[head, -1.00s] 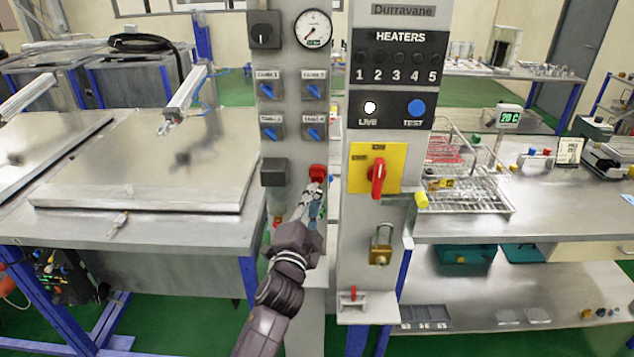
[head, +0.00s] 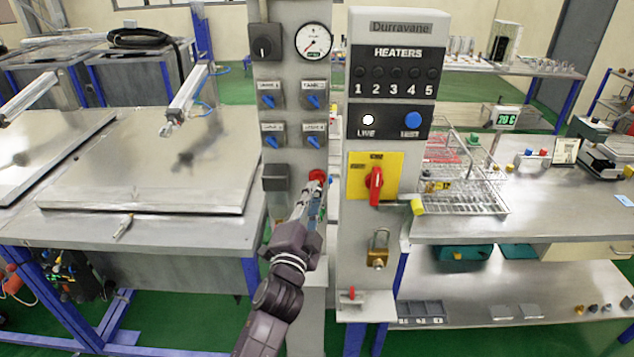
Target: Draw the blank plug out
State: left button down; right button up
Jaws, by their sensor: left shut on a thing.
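The blank plug appears to be the round red piece (head: 318,174) on the grey panel column (head: 292,235), right of a dark grey box. My left gripper (head: 316,184) reaches up to it from below, its fingers shut on the red piece. The fingers cover its lower part, so I cannot tell whether it is seated in the panel or partly out. My right gripper is not in view.
Close on the right stands the heater panel with a red rotary switch (head: 375,187) and a brass padlock (head: 378,248). A lidded metal tank (head: 150,160) is at left.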

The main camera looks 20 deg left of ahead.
pick_arm(q)
jog(key=r, duration=0.1)
jog(key=s+r+p, duration=0.2)
jog(key=shift+d, duration=0.25)
jog(key=shift+w+f, duration=0.1)
dwell(0.4)
